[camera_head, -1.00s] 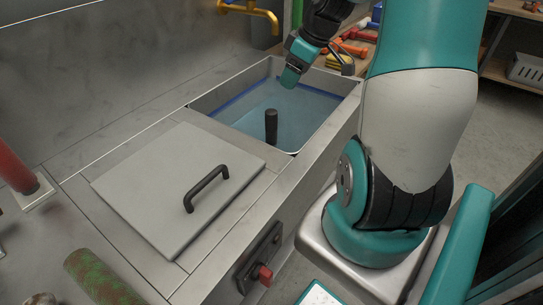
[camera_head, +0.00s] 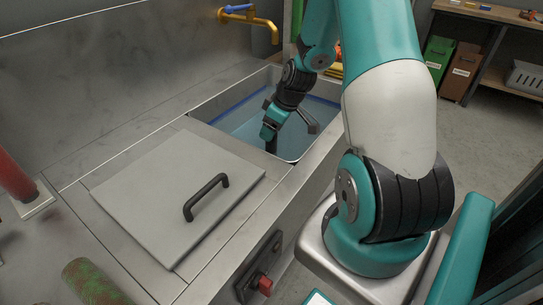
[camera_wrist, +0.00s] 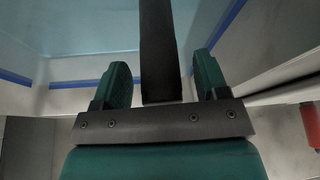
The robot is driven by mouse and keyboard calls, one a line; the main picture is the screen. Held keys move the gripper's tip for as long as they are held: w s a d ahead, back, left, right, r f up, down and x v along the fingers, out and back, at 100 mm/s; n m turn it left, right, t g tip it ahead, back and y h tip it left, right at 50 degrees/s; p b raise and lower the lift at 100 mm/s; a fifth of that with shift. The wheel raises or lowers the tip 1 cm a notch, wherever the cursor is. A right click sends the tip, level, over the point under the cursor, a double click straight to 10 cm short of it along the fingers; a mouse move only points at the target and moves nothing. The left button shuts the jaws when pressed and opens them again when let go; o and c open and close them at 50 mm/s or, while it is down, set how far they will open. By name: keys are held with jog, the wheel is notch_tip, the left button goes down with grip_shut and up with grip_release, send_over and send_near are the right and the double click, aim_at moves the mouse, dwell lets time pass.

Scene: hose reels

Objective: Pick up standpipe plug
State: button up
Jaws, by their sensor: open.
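The standpipe plug (camera_head: 271,147) is a dark upright post in the water-filled sink basin (camera_head: 213,106). In the head view its top is mostly hidden behind my gripper (camera_head: 268,134), and only a short dark part shows below the fingers. In the wrist view the black plug (camera_wrist: 160,50) runs between the two green fingers of my gripper (camera_wrist: 161,62). The fingers are open, with a visible gap on each side of the plug.
A grey lid with a black handle (camera_head: 205,197) lies on the counter left of the basin. A yellow tap (camera_head: 250,18) is at the basin's back. A red pipe (camera_head: 15,178) stands at the left. The basin walls surround my gripper.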

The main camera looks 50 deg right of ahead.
jog(key=shift+w+a+f, duration=0.1)
jog(key=shift+w+f, duration=0.1)
jog(key=shift+f, duration=0.3)
grip_shut()
jog(key=shift+r, duration=0.1)
